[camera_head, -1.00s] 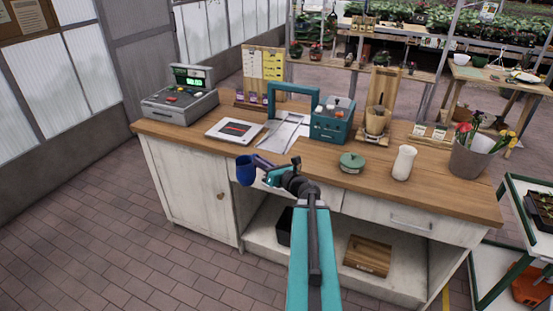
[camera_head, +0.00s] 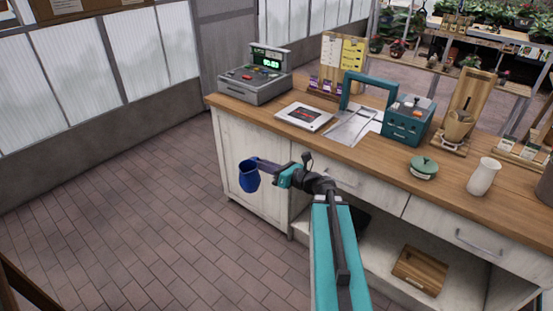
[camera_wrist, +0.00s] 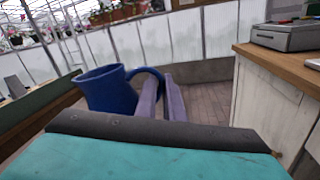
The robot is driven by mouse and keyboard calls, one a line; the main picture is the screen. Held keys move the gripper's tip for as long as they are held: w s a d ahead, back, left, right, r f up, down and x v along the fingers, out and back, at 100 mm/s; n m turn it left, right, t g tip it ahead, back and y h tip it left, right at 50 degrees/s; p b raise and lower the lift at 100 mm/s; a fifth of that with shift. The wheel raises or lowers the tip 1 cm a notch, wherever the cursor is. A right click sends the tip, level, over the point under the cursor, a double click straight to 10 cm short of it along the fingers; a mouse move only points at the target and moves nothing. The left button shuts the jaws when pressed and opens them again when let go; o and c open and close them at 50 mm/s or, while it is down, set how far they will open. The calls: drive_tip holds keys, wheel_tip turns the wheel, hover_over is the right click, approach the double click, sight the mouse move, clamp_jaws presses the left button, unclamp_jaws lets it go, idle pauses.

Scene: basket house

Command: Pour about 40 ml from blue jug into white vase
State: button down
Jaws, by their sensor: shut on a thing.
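The blue jug (camera_head: 249,176) hangs from my gripper (camera_head: 266,166), in front of the wooden counter's left cabinet and below the counter top. In the wrist view the jug (camera_wrist: 108,90) stands roughly upright with a slight tilt, and its handle is between the purple fingers of my gripper (camera_wrist: 158,98), which is shut on it. The jug's contents are hidden. The white vase (camera_head: 483,177) stands upright on the counter near its front edge, at the right in the head view, well apart from the jug.
The brick floor (camera_head: 120,220) at left is clear.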

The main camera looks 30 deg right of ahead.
drive_tip(key=a+f+n+g+y+b, duration=0.1)
drive_tip(key=a+n+g+y, duration=0.1)
drive_tip(key=a, duration=0.7)
drive_tip(key=s+a+f+n+g+y+b, duration=0.1)
drive_tip(key=a+f+n+g+y, duration=0.1)
drive_tip(key=a, duration=0.7)
drive_tip(key=shift+s+n+g+y, duration=0.35)
drive_tip(key=shift+g+y, duration=0.25)
drive_tip(key=shift+y, duration=0.3)
